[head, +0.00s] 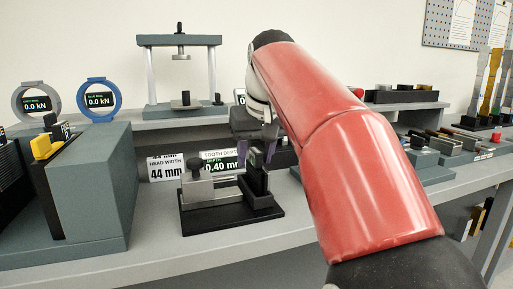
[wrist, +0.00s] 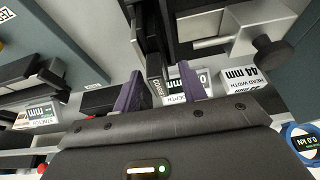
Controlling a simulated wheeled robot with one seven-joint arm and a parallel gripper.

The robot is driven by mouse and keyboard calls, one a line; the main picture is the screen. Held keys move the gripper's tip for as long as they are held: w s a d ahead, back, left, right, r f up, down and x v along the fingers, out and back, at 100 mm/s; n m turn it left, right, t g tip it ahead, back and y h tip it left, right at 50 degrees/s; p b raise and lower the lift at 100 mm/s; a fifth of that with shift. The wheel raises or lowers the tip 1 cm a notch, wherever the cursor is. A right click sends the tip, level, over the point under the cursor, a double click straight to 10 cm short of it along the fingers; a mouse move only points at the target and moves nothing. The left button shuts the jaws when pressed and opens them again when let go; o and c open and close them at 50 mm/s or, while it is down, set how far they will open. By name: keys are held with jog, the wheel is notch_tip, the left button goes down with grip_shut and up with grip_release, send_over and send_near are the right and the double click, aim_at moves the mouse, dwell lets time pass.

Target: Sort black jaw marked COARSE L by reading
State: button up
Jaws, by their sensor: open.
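My gripper (head: 257,152) is over the measuring fixture with its two purple fingers pointing down. In the wrist view my gripper (wrist: 161,82) is open, with one finger on each side of a black jaw (wrist: 154,68) whose partly visible white lettering seems to read COARSE. I cannot tell whether the fingers touch it. The measuring fixture (head: 232,222) has a black base and a silver block with a knob. A tooth depth display (head: 221,164) behind it reads 0.40 mm, partly covered by the fixture. A head width sign (head: 166,170) reads 44 mm.
A grey-green block (head: 105,185) with a yellow part stands to the left. Blue (head: 98,99) and grey (head: 36,102) ring gauges read 0.0 kN. A two-column frame (head: 180,42) stands behind. Several small holders (head: 465,145) line the right. The bench front edge (head: 150,262) is clear.

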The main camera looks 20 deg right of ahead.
grip_shut()
grip_release()
jog(key=shift+a, duration=0.2)
jog(key=shift+d+r, duration=0.1)
jog(key=shift+d, duration=0.05)
